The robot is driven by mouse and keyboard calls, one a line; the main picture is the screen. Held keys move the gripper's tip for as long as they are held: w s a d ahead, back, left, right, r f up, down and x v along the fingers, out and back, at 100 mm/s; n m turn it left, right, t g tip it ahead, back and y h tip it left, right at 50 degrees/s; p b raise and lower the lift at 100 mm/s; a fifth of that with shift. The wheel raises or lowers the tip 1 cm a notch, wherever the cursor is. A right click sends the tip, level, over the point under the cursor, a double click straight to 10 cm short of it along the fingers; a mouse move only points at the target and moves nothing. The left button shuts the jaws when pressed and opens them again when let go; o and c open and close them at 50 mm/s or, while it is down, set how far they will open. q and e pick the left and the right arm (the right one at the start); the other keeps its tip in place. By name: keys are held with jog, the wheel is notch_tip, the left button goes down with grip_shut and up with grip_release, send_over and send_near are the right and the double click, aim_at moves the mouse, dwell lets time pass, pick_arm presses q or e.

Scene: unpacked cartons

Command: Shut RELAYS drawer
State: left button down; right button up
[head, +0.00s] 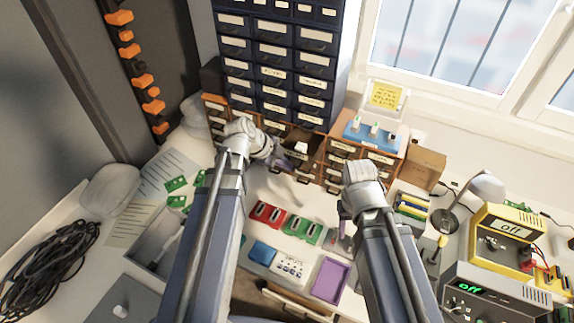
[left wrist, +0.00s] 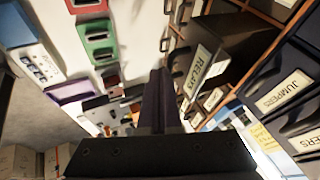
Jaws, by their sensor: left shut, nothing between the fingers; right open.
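The RELAYS drawer (head: 299,149) stands pulled out of the wooden drawer cabinet, below the dark blue drawers. In the left wrist view its label reads RELAYS on the drawer front (left wrist: 196,78), and its dark inside shows behind. My left gripper (head: 284,167) is shut and empty, just in front and to the left of the drawer in the head view. In the left wrist view its closed fingers (left wrist: 161,88) are beside the drawer front; whether they touch it I cannot tell. My right gripper (head: 343,238) is open, low over the bench, mostly hidden by its wrist.
The wooden cabinet (head: 341,155) carries a blue tray (head: 372,133) on its right part. Red and green modules (head: 302,228), a purple tray (head: 330,280) and a lamp (head: 487,186) stand on the bench. A front bench drawer (head: 290,303) is partly open.

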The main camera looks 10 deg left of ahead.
aim_at(300, 142)
pick_arm(q)
jog(key=w, duration=0.3)
jog(key=w+d, duration=0.1)
jog(key=w, duration=0.3)
jog(key=w+d, duration=0.1)
jog(key=w, duration=0.2)
jog(key=shift+w, duration=0.35)
jog(key=shift+s, duration=0.2)
